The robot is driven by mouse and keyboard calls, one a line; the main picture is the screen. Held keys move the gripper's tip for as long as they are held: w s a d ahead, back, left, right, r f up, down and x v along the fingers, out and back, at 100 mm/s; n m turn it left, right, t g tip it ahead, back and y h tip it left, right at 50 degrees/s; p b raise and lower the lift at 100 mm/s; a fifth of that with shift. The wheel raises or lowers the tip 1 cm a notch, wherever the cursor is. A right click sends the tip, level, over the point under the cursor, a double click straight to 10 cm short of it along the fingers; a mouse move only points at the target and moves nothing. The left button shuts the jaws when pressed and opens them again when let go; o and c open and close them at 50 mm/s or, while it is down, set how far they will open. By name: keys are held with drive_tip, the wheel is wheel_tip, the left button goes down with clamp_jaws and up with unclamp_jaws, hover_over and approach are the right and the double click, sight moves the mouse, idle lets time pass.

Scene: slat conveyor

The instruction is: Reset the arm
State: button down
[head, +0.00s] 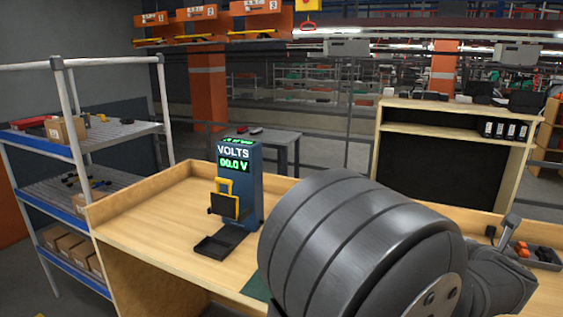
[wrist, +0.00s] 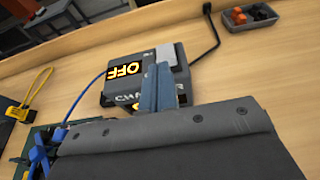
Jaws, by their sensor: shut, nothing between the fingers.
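My gripper (wrist: 160,88) shows in the wrist view with its two narrow blue-grey fingers together and nothing between them. The fingers appear in front of a dark charger box (wrist: 120,85) whose screen reads OFF; they partly cover it, and I cannot tell whether they touch it. In the head view my large grey arm fills the lower middle and right, and my gripper is hidden there.
A blue volts meter (head: 247,190) with a yellow-framed part stands on the wooden bench (head: 155,215). A grey tray (wrist: 252,22) holds orange and dark pieces. A blue cable (wrist: 85,95) and green board lie left of the charger. A shelf rack (head: 130,133) stands at left.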

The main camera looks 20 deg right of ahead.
drive_tip(key=shift+t+h, duration=0.9)
drive_tip(key=shift+s+a+f, duration=0.2)
drive_tip(key=shift+f, duration=0.45)
drive_tip(key=shift+s+a+f, duration=0.15)
drive_tip(key=shift+s+f, duration=0.05)
drive_tip(key=shift+f, duration=0.5)
drive_tip(key=shift+s+a+f, duration=0.2)
drive_tip(key=shift+f, duration=0.45)
drive_tip(key=shift+d, duration=0.1)
